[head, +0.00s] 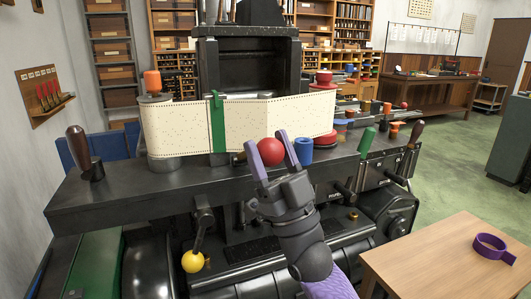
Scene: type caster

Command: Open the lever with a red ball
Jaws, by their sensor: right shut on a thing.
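A red ball (271,151) forms the end of a lever on the type caster. It shows between the two purple fingers of my right gripper (268,150), which is shut on it. A short piece of what looks like the lever's rod shows to the left of the ball. The fingers and hand hide the rest around it. My right arm comes up from the bottom of the view. My left gripper is not in view.
A punched paper strip (175,128) with a green clamp (217,122) runs behind the ball. A blue cylinder (303,150) stands just right of my gripper. A yellow ball lever (193,261) hangs below. A wooden table (440,262) with a purple ring (492,246) is at right.

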